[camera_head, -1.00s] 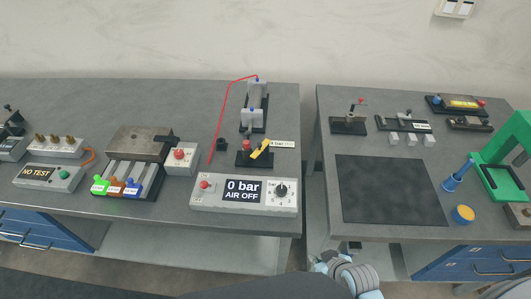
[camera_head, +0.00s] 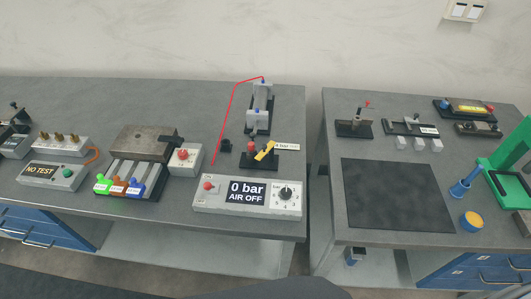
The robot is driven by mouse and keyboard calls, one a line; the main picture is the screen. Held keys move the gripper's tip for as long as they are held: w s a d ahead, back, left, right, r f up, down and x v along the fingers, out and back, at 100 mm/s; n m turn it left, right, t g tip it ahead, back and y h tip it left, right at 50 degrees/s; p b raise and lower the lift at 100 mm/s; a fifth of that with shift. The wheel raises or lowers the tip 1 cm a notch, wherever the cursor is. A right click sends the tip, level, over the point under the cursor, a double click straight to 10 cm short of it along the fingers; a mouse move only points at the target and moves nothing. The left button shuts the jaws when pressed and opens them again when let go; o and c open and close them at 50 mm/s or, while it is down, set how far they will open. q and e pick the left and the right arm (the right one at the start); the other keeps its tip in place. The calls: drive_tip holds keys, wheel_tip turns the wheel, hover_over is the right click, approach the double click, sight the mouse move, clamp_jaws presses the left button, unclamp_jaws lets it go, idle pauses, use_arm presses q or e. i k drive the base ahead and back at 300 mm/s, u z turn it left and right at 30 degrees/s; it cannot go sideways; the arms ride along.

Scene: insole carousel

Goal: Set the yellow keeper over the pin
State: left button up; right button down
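A yellow piece (camera_head: 265,151), which looks like the keeper, sits tilted on a small black fixture (camera_head: 247,161) behind the pressure panel. A small red knob (camera_head: 263,138) and a white label (camera_head: 286,147) are beside it. The pin cannot be made out clearly at this size, and I cannot tell whether the yellow piece is over it. Neither of my grippers is in view.
The pressure panel (camera_head: 207,206) reads "0 bar AIR OFF". Behind the fixture stands a grey cylinder unit (camera_head: 262,100) with a red hose (camera_head: 229,108). A gap separates the two tables. A black mat (camera_head: 397,193) lies clear on the right table, near a green frame (camera_head: 494,178).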

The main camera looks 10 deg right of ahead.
sight(266, 148)
drive_tip(key=u, duration=1.5)
drive_tip(key=k, duration=0.65)
drive_tip(key=z, duration=0.25)
